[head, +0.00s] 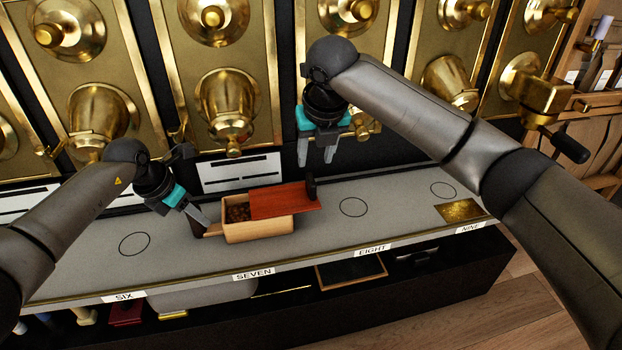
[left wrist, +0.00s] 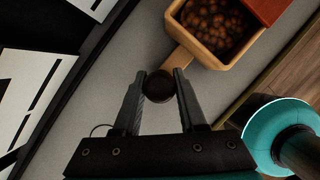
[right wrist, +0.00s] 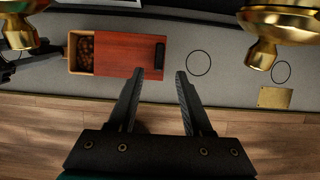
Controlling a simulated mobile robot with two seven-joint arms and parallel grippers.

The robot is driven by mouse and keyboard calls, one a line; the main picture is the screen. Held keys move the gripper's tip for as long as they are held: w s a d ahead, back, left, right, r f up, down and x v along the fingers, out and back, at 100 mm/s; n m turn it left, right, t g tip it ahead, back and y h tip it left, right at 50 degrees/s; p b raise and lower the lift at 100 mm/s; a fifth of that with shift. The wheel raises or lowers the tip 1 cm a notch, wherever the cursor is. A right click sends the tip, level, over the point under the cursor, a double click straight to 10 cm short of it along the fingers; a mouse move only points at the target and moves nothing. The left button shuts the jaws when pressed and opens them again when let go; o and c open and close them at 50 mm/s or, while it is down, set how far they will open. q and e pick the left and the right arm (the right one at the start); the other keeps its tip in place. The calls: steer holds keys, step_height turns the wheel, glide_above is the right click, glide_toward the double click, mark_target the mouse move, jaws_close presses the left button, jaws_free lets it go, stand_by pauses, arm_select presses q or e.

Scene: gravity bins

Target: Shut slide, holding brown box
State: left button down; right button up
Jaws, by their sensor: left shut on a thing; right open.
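The brown box (head: 258,233) is a light wooden box on the grey counter, with brown nuts or beans (head: 238,213) showing in its open left end. Its red slide (head: 285,200) covers the rest and juts past the box's right end, with a black grip (head: 311,187) there. My left gripper (head: 208,224) is shut on the dark-ended handle (left wrist: 158,86) at the box's left. My right gripper (head: 316,160) is open and empty, above and behind the slide's right end; in the right wrist view the black grip (right wrist: 160,55) lies just beyond its fingertips.
Gold dispensers (head: 228,105) stand along the back, their spouts hanging over the counter's rear. The counter (head: 395,205) has drawn circles either side of the box and a gold plate (head: 461,211) at right. A dark shelf (head: 350,272) lies below its front edge.

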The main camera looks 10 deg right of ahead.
mark_target(311, 178)
steer(key=x, duration=0.9)
steer(key=shift+w+f, duration=0.1)
steer(key=shift+f, duration=0.3)
jaws_close()
steer(key=shift+r, duration=0.1)
stand_by(0.8)
